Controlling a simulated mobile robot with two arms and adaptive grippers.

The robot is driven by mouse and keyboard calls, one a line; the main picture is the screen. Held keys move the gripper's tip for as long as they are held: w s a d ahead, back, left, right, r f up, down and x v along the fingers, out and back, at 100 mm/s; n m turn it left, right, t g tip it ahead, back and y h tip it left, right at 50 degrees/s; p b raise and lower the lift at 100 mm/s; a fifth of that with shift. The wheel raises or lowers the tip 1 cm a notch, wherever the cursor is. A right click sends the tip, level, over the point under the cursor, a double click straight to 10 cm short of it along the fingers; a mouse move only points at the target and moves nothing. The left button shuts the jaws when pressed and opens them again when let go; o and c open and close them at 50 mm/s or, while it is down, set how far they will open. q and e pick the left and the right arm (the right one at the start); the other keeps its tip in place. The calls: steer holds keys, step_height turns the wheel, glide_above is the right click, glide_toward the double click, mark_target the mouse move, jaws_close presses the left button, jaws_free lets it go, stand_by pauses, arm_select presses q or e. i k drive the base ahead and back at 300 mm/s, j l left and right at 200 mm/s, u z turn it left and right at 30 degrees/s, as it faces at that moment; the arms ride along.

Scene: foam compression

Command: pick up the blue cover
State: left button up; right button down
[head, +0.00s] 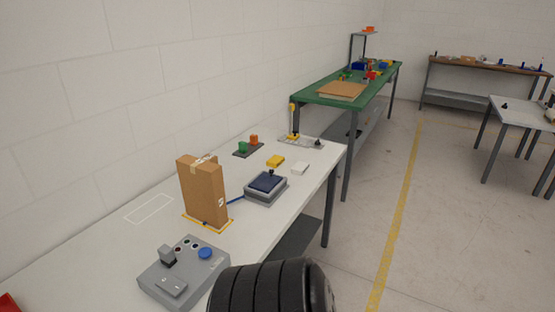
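A dark blue cover (266,182) with a small dark knob on top sits on a grey box (262,196) on the white table (95,250). It is in the middle of the head view, right of the cardboard box. Neither gripper shows in the head view. A black ribbed rounded part, which looks like a piece of my own arm, fills the bottom middle in front of the table's edge. I cannot tell whether it is left or right.
The tall cardboard box (199,190) stands left of the cover. A grey control panel (183,272) with a blue button is nearer. Yellow (275,161) and white (300,168) blocks lie beyond the cover. A green table (310,92) stands farther back.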

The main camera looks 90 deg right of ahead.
mark_target(266, 182)
steer(key=z, duration=2.7)
